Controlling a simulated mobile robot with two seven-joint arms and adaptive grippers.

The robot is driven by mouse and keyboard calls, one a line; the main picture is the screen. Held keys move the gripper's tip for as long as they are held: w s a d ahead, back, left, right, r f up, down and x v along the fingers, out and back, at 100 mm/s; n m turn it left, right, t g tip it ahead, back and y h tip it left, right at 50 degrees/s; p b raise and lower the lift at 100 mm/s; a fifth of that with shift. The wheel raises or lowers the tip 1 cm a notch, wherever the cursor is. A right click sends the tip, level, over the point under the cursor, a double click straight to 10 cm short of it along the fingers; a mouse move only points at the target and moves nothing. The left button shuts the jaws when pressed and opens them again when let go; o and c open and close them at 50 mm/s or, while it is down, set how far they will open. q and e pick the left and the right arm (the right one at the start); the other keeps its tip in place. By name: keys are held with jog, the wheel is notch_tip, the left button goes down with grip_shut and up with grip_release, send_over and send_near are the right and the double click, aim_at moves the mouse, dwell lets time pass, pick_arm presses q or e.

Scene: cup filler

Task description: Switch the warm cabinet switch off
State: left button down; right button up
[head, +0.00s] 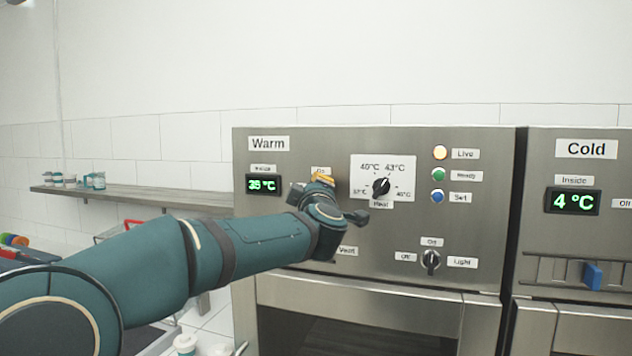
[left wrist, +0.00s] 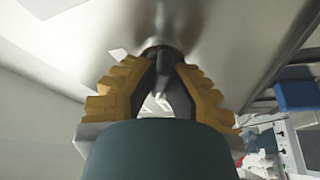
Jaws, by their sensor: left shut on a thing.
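The warm cabinet (head: 480,235) is a steel front labelled "Warm". My left gripper (head: 322,180) is against its panel, left of the heat dial, just below a partly covered "On" label (head: 320,170). The arm and gripper hide the switch there in the head view. In the left wrist view the yellow-padded fingers of my left gripper (left wrist: 162,85) are closed around a small switch with a dark round base (left wrist: 160,54) and a grey lever. I cannot tell which way the lever points. My right gripper is not in view.
The heat dial (head: 381,187) is close right of my gripper. The light switch (head: 431,261) is lower right. Amber, green and blue lamps sit upper right; the display (head: 264,185) reads 35 °C. The cold cabinet (head: 590,250) stands right; a shelf (head: 140,197) with small cups is left.

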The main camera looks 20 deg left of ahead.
pick_arm(q)
jog(key=n+g+p, duration=0.2)
jog(key=n+p, duration=0.1)
jog(key=n, duration=0.2)
jog(key=shift+n, duration=0.3)
dwell(0.4)
jog(key=c, duration=1)
grip_release()
jog(key=shift+a, duration=0.1)
jog(key=v, duration=1.2)
